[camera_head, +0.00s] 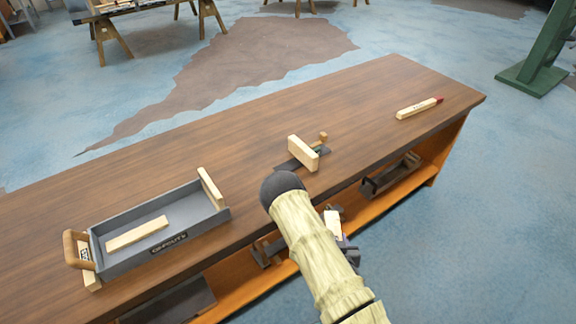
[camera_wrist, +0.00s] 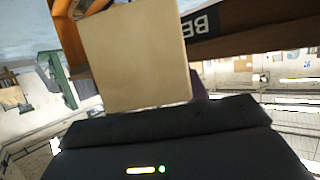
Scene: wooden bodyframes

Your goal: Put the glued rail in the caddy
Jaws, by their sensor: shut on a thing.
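My gripper (camera_head: 343,246) is at the bench's front edge, partly behind my arm. It is shut on a pale wooden piece (camera_head: 333,224). In the wrist view the piece (camera_wrist: 135,55) fills the upper middle as a plain beige block; its far end and any glue are hidden. The grey caddy (camera_head: 108,268) stands on the bench at the left, apart from my gripper. It has wooden ends, a handle and a label on its front. One pale rail (camera_head: 137,233) lies inside it.
The brown bench (camera_head: 370,105) has free room at the back. A wooden block stands on a dark fixture (camera_head: 303,153) near the middle. A pale stick with a red tip (camera_head: 418,108) lies at the right. An orange-edged shelf (camera_head: 398,190) runs below.

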